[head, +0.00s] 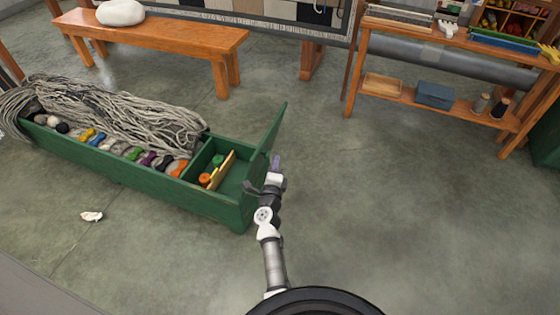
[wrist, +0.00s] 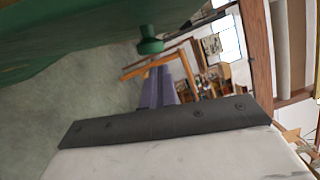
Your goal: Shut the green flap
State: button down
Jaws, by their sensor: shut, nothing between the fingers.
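The green flap (head: 268,138) stands up and tilted at the right end of a long green box (head: 110,173), so the end compartment is open at the top. My gripper (head: 277,161) is just right of the flap in the head view, its purple fingers shut with nothing between them. In the wrist view the fingers (wrist: 157,88) point away below a green surface (wrist: 70,30) with a round green knob (wrist: 150,42), which looks like the flap. The fingers look apart from the knob; contact with the flap cannot be told.
The compartment holds orange and green pieces and a yellow strip (head: 222,170). Grey yarn (head: 120,112) and several coloured skeins fill the rest of the box. A wooden bench (head: 160,35) stands behind, a shelf (head: 450,45) at back right. Floor right of my arm is clear.

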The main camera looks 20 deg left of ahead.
jog(key=shift+a, duration=0.55)
jog(key=shift+r, duration=0.1)
